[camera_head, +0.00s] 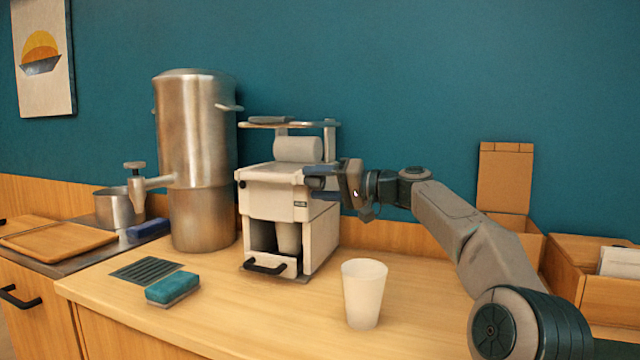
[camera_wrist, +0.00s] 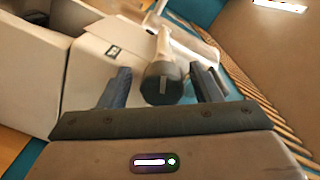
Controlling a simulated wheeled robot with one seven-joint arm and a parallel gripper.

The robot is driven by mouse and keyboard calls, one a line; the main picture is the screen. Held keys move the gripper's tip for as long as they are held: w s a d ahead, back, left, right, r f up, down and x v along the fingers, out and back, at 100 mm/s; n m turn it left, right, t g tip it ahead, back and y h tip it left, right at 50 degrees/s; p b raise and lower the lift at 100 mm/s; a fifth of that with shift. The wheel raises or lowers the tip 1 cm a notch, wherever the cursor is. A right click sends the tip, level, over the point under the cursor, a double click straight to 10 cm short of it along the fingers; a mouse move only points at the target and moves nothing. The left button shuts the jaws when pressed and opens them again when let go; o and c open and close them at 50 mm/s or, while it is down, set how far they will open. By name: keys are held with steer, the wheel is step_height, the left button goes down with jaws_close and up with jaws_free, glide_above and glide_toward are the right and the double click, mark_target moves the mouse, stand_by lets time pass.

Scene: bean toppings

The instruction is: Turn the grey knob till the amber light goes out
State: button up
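My gripper (camera_wrist: 161,72) is open, with a finger on each side of the knob and a visible gap to each. In the head view my gripper (camera_head: 319,182) is at the upper right side of the cream machine (camera_head: 275,205), and it hides the knob there. I cannot make out an amber light in either view.
A white cup (camera_head: 363,294) stands on the counter below my arm. A steel urn (camera_head: 197,150) with a tap stands left of the machine. A teal sponge (camera_head: 172,288) lies in front. Wooden boxes (camera_head: 585,275) are at the right. The front counter is mostly clear.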

steer(key=shift+r, duration=0.1)
steer(key=v, duration=1.3)
steer(key=shift+s+d, duration=0.2)
steer(key=shift+d, duration=0.15)
steer(key=s+a+f+m+g+h+p, duration=0.25)
steer(key=s+a+f+h+p, duration=0.35)
steer(key=s+a+h+p, duration=0.4)
steer(key=s+d+f+h+p, duration=0.1)
steer(key=s+d+p, duration=0.3)
steer(key=s, duration=0.4)
steer(key=s+d+f+g+h+p, duration=0.1)
steer(key=s+d+h+p, duration=0.2)
steer(key=s+p, duration=0.3)
steer(key=s+d+f+h+p, duration=0.1)
steer(key=s+d+p, duration=0.3)
steer(key=s, duration=0.7)
steer(key=shift+s+d+f+h+p, duration=0.2)
steer(key=shift+d+f+h+p, duration=0.1)
steer(key=shift+h+p, duration=0.45)
